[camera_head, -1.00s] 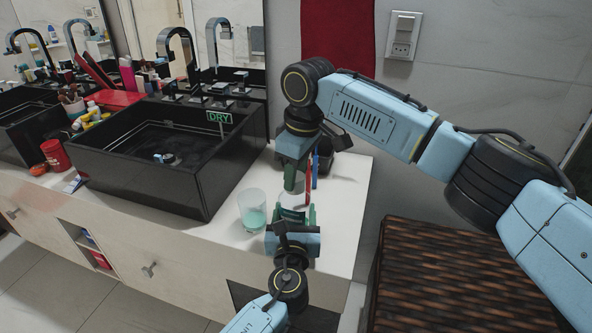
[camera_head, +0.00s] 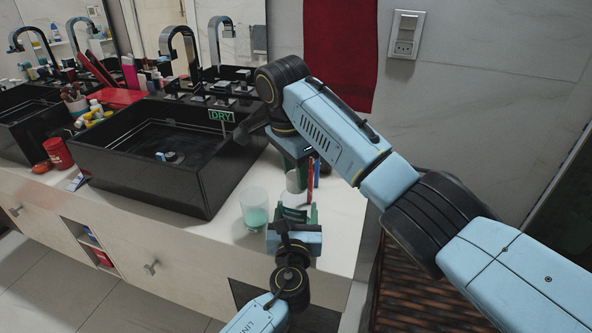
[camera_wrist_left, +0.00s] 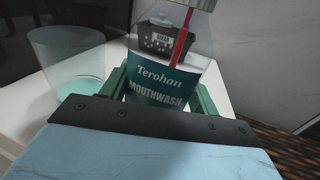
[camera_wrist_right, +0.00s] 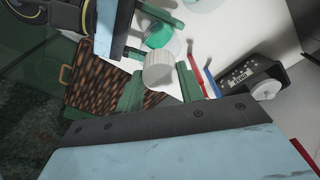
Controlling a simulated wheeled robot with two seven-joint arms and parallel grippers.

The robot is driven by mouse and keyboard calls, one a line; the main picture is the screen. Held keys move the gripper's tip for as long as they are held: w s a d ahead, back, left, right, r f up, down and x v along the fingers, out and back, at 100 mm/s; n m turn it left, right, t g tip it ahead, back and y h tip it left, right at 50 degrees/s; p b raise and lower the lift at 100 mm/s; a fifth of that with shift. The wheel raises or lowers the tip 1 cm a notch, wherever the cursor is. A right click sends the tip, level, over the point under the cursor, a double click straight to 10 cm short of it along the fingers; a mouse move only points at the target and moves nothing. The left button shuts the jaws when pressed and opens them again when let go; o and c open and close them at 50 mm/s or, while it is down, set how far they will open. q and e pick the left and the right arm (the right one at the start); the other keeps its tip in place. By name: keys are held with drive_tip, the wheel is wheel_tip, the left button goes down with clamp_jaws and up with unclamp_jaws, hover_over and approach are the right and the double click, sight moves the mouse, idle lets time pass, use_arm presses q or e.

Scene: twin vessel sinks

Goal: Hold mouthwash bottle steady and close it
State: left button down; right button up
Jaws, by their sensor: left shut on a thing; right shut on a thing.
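The mouthwash bottle (camera_wrist_left: 165,80) stands upright, its label facing the left wrist camera. My left gripper (camera_head: 296,212) is shut around its body from the front, with a green finger on each side in that view. My right gripper (camera_wrist_right: 160,88) is above the bottle, shut on the cap. In the head view the right gripper (camera_head: 296,172) partly hides the cap. I cannot tell how far the cap is screwed on.
A clear cup (camera_head: 254,208) with green liquid stands just left of the bottle. The black sink (camera_head: 150,165) lies left. A woven basket (camera_head: 400,300) stands right of the counter.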

drive_tip(key=m, duration=0.6)
drive_tip(key=shift+g, duration=0.4)
drive_tip(key=o, duration=1)
drive_tip(key=shift+w, duration=0.1)
drive_tip(key=shift+r, duration=0.15)
drive_tip(key=r, duration=0.4)
drive_tip(key=a+r, duration=0.1)
drive_tip(key=r, duration=0.6)
drive_tip(key=shift+a+r, duration=0.2)
drive_tip(key=shift+r, duration=0.15)
use_arm(q)
drive_tip(key=shift+c, duration=1.5)
unclamp_jaws()
drive_tip(key=shift+s, duration=0.15)
